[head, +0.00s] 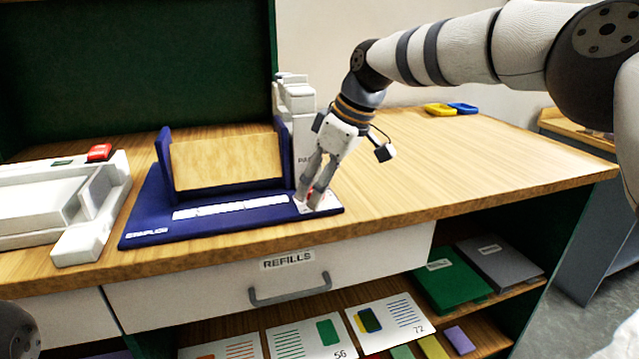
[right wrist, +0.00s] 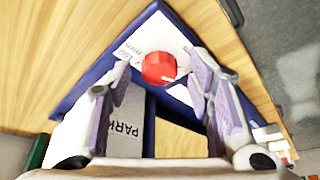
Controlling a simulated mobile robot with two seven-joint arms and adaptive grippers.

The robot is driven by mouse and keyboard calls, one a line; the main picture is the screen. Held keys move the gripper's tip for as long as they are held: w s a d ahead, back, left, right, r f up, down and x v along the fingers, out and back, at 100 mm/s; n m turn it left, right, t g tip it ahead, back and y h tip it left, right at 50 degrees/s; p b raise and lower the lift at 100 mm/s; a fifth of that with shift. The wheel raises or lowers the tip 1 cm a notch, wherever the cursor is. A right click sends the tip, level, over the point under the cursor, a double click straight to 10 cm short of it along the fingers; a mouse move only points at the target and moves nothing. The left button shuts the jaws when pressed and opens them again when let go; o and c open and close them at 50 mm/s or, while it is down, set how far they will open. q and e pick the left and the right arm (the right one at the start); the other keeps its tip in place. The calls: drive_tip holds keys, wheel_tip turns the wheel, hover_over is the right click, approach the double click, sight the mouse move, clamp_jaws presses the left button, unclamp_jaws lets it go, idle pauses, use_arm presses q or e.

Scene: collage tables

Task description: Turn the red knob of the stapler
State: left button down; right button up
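The stapler is a blue base (head: 150,225) with a wooden block and a white scale strip, on the wooden table. Its red knob (right wrist: 159,68) sits on a white plate (right wrist: 152,38) at the base's right front corner. In the head view the fingers mostly hide the knob. My right gripper (head: 313,203) reaches down over this corner. In the right wrist view its two fingers (right wrist: 157,70) are apart, one on each side of the knob, with visible gaps. I cannot tell how far the tips are above the plate.
A white machine with a red button (head: 99,152) stands at the left. A white device (head: 296,98) stands behind the base. Yellow and blue items (head: 440,109) lie far back. The table right of my gripper is clear. A drawer marked REFILLS (head: 210,283) is below.

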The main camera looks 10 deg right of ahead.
drive_tip(key=shift+r, duration=0.1)
drive_tip(key=v, duration=1.1)
drive_tip(key=shift+d+r, duration=0.15)
drive_tip(key=shift+r, duration=0.2)
drive_tip(key=shift+s, duration=0.15)
